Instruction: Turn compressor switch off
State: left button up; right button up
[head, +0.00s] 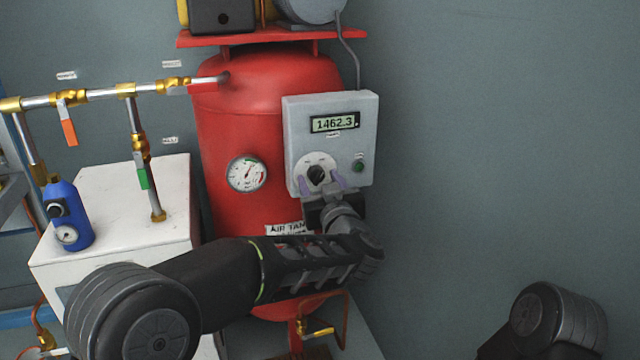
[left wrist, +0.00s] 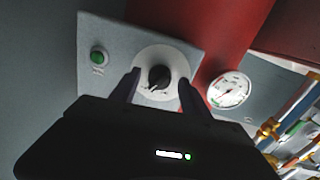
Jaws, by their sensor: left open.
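The compressor switch is a black rotary knob (head: 318,174) on a pale round plate, low on the front of a grey control box (head: 330,108). The box shows "1462.3" on its display and sits at the red air tank (head: 238,128). My left gripper (head: 322,184) is open, with one finger on each side of the knob's plate. In the left wrist view the knob (left wrist: 159,77) lies between the two fingertips (left wrist: 159,80), with clear space on both sides. Whether the fingertips touch the plate cannot be told. My right gripper is not in view.
A green indicator (head: 358,167) sits right of the knob. A pressure gauge (head: 247,174) is on the tank, left of the box. Brass-fitted pipes (head: 90,95), a white cabinet (head: 120,205) and a blue regulator (head: 68,214) stand at left. The wall at right is bare.

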pick_arm(q)
jog(key=shift+c, duration=0.4)
grip_shut()
